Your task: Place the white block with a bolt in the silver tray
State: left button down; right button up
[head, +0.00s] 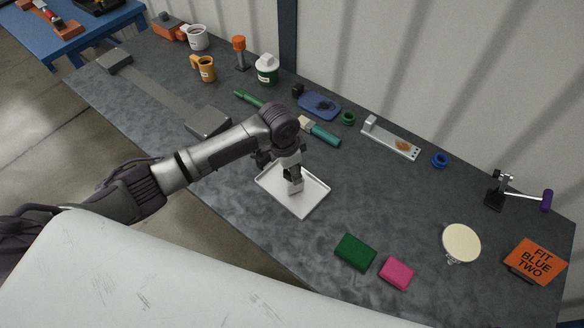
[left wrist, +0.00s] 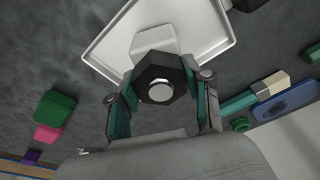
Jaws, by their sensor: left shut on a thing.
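The silver tray (head: 310,207) lies on the grey table, a shallow pale tray with a raised rim; it also shows in the left wrist view (left wrist: 215,24). My left gripper (head: 293,180) points down over the tray. In the left wrist view my left gripper (left wrist: 160,95) is shut on the bolt (left wrist: 160,91), a dark hexagonal piece with a silver centre. The white block (left wrist: 154,38) shows just beyond the bolt, inside the tray outline. I cannot tell whether the block touches the tray floor. My right gripper is not in view.
A green block (head: 355,252) and a pink block (head: 397,273) lie in front right of the tray. A teal-handled brush (head: 322,133) and a blue board (head: 319,105) lie behind it. A round cream disc (head: 461,243) stands at right. Table between is clear.

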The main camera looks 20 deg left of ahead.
pick_arm(q)
jog(key=shift+f, duration=0.15)
jog(key=shift+c, duration=2.4)
grip_release()
notch_tip(320, 180, up, 12)
jog(key=s+a, duration=0.1)
jog(key=shift+b, duration=0.35)
jog(key=shift+s+a, duration=0.1)
